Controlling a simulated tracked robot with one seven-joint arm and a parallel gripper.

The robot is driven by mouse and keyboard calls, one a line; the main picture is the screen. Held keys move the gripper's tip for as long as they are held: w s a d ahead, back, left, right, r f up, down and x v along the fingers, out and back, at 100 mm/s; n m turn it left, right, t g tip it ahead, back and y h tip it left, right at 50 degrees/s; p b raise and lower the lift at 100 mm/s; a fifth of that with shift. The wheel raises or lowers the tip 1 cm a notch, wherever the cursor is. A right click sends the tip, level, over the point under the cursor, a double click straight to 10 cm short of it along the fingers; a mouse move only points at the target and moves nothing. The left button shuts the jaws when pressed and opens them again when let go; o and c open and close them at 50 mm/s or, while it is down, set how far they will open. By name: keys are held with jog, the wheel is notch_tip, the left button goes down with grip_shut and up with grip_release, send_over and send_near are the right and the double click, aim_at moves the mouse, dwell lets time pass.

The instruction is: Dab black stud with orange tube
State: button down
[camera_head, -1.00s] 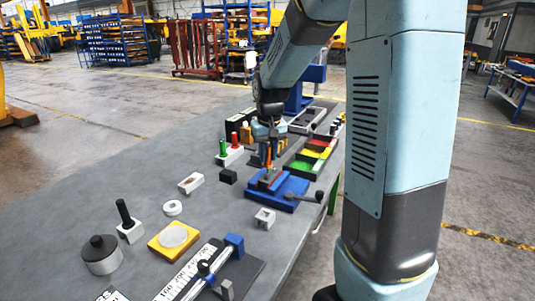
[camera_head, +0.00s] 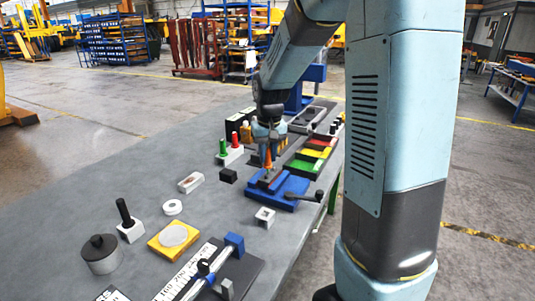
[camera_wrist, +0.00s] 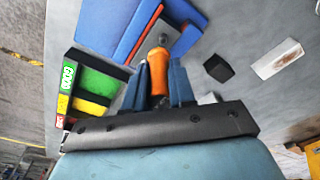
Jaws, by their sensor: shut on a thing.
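My gripper (camera_head: 268,147) is shut on the orange tube (camera_head: 267,159) above the blue fixture (camera_head: 290,189). In the wrist view, the orange tube (camera_wrist: 158,72) stands between the two blue fingers of my gripper (camera_wrist: 158,84). Its narrow end points at a grey metal piece (camera_wrist: 185,40) on the blue fixture (camera_wrist: 112,28). A small dark spot (camera_wrist: 163,38), perhaps the black stud, shows just past the tube's end. I cannot tell whether the tube touches it. In the head view, my gripper and the tube hide that spot.
A white holder (camera_head: 230,156) with a green and a red tube stands left of my gripper. A small black block (camera_head: 228,176) is close to the fixture. Coloured bins (camera_head: 313,154) lie behind it. A dark-handled white block (camera_head: 130,231) stands at front left.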

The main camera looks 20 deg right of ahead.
jog(key=shift+s+f, duration=0.1)
jog(key=shift+f, duration=0.5)
dwell(1.7)
jog(key=shift+r, duration=3.05)
